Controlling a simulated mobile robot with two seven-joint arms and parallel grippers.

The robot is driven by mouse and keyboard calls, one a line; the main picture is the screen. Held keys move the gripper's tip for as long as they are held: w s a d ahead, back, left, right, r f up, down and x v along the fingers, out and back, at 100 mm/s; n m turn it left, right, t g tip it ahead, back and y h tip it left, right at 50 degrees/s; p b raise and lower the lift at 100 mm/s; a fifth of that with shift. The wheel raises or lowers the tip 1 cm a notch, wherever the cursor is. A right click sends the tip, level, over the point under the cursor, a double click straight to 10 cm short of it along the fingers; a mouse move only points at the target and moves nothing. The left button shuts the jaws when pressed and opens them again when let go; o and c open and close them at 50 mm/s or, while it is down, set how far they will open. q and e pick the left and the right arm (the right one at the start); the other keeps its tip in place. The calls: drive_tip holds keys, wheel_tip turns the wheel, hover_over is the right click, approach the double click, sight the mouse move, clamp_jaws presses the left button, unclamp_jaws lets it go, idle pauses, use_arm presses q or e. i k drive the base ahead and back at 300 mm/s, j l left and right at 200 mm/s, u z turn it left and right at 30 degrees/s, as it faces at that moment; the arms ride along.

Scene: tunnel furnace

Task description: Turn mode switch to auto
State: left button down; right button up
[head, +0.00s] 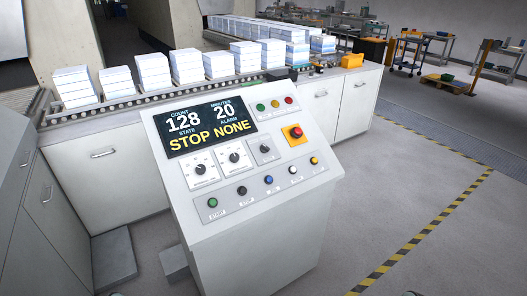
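The control console (262,215) stands in the middle with a sloped panel on top. A small grey plate with a dark rotary knob (265,149) sits right of two white dials; it looks like the mode switch, but its labels and setting are too small to read. The white dials (201,169) and (234,158) have round scales. The display (206,126) reads count 128, minutes 20, state STOP, alarm NONE. Neither gripper shows clearly; only tiny dark bits appear at the bottom edge, and I cannot tell what they are.
A red emergency button on yellow (295,134) is right of the knob. A row of coloured push buttons (268,180) runs below. Three lamps (275,105) sit above. Behind is a roller conveyor (150,97) with white stacks (154,70). The floor (400,180) to the right is clear.

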sight(265, 149)
drive_tip(key=i+l+u, duration=0.25)
drive_tip(key=l+u, duration=0.3)
drive_tip(key=i+l+u, duration=0.1)
drive_tip(key=l+u, duration=0.15)
